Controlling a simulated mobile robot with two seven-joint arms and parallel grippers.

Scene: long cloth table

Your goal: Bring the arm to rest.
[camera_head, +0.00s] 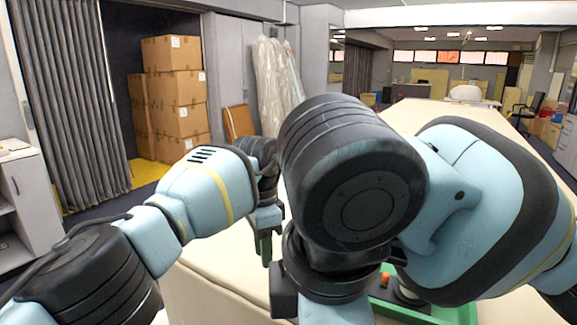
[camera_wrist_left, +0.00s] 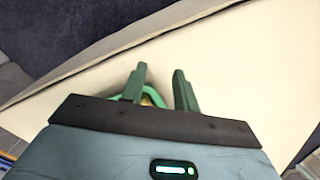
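My left gripper (camera_head: 265,250) points down over the cloth table (camera_head: 215,270), left of my right arm. In the left wrist view, its two green fingers (camera_wrist_left: 160,82) stand apart with a clear gap. A green curved rim (camera_wrist_left: 118,97) shows behind the fingers, with a small yellowish patch between them; I cannot tell what it belongs to. Nothing is clearly held. My right arm fills the middle and right of the head view, and its gripper is hidden.
A green tray (camera_head: 455,314) sits at the bottom right, mostly hidden by my right arm, with a small orange thing (camera_head: 385,279) by it. Stacked cardboard boxes (camera_head: 175,95) stand at the back left. A white cabinet (camera_head: 32,200) is at the left edge.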

